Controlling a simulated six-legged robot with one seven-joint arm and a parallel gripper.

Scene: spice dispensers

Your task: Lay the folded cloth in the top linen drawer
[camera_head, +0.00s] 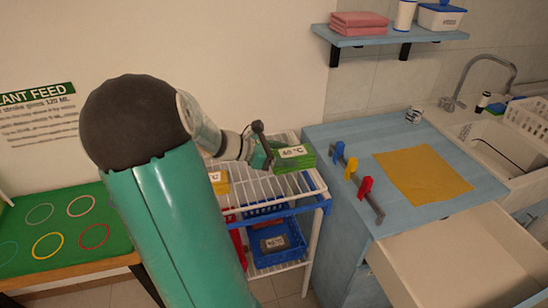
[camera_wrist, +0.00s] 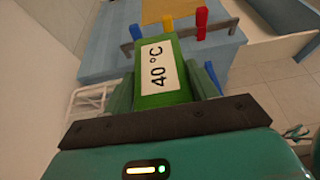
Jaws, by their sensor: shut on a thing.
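An open drawer (camera_head: 450,262), pale and empty in the part that shows, juts out from the blue cabinet at the lower right. The drawer is well to the right of my gripper and lower. Its front edge is cut off by the picture.
The white wire rack (camera_head: 318,183) holds a yellow labelled item (camera_head: 219,183) and a blue basket (camera_head: 280,246). The blue counter (camera_head: 345,135) carries a rail with blue, yellow and red pegs (camera_head: 365,187) and a flat yellow cloth (camera_head: 424,175). A sink (camera_head: 500,140) is beyond.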

